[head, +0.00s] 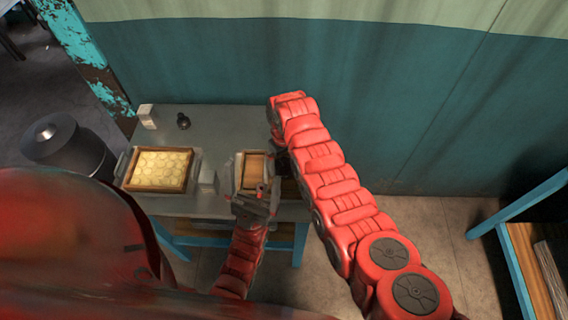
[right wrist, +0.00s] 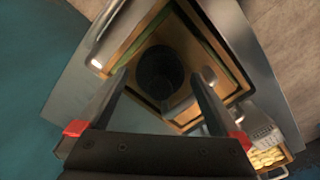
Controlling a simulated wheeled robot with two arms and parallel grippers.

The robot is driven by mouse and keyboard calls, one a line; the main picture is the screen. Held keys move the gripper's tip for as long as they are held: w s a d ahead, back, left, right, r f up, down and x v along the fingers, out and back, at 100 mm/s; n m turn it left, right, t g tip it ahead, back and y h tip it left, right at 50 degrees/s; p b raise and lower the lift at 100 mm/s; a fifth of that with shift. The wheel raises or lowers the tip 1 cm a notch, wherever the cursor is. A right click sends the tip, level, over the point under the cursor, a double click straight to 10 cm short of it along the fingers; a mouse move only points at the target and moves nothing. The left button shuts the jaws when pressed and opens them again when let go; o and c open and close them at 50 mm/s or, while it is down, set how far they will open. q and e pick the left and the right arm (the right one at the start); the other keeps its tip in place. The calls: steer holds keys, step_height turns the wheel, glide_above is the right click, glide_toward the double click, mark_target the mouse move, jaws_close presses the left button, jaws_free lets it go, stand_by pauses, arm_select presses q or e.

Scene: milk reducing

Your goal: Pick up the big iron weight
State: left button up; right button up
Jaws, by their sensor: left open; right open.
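A dark, round iron weight (right wrist: 160,72) shows in the right wrist view, inside a wooden frame (right wrist: 222,62) set in a metal tray. My right gripper (right wrist: 160,82) is open, with its fingers on either side of the weight in the picture. I cannot tell whether they touch it. In the head view my right arm hides most of this gripper (head: 281,158) and the weight. My left gripper (head: 258,200) is open at the near edge of the tray (head: 238,172). A smaller dark weight (head: 183,121) stands at the back of the table.
The grey table (head: 225,125) stands against a teal wall. On its left is a tray of round pale pieces (head: 160,169). A large dark can (head: 65,150) stands left of the table.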

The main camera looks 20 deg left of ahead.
steer(key=shift+f, duration=1)
jaws_close()
